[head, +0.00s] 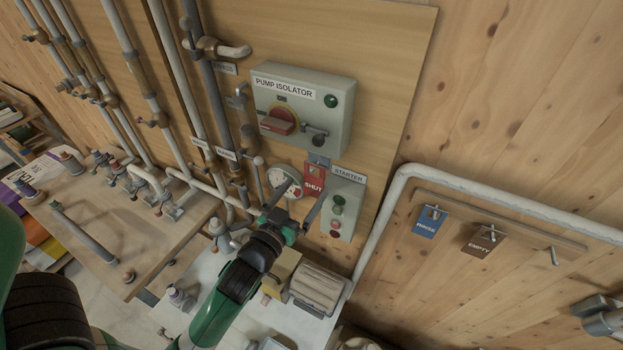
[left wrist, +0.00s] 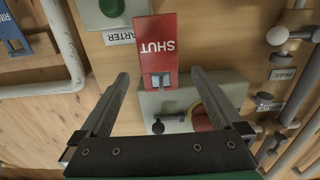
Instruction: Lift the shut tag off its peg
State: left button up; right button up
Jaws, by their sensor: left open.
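The red shut tag (head: 314,182) hangs below the pump isolator box, beside the starter panel. In the left wrist view the tag (left wrist: 156,36) appears upside down, with a small blue-grey piece (left wrist: 160,79) at its top end. The peg itself is not clear to see. My left gripper (head: 289,183) is open and points at the tag. In the left wrist view its two fingers (left wrist: 160,77) stand apart on either side of the tag's top end, with clear gaps. I see no contact. My right gripper is not in view.
The pump isolator (head: 338,121) with its red switch is just above the tag. A round gauge (head: 284,181) and the starter panel (head: 345,204) flank it. Rinse (head: 428,222) and empty (head: 481,242) tags hang on a peg rail at right, with a bare peg (head: 554,256).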

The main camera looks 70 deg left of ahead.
aim_at(314, 176)
pick_arm(q)
jog(key=x, duration=0.5)
jog(key=shift+w+a+p, duration=0.15)
jog(key=shift+w+p, duration=0.1)
jog(key=shift+p, duration=0.1)
jog(key=c, duration=1.3)
jog(key=shift+r+p, duration=0.6)
jog(key=shift+r, duration=0.4)
jog(key=shift+s+d, duration=0.45)
jog(key=shift+s, duration=0.1)
jog(key=v, duration=0.3)
jog(key=shift+s+d+f, duration=0.2)
jog(key=shift+s+f, duration=0.05)
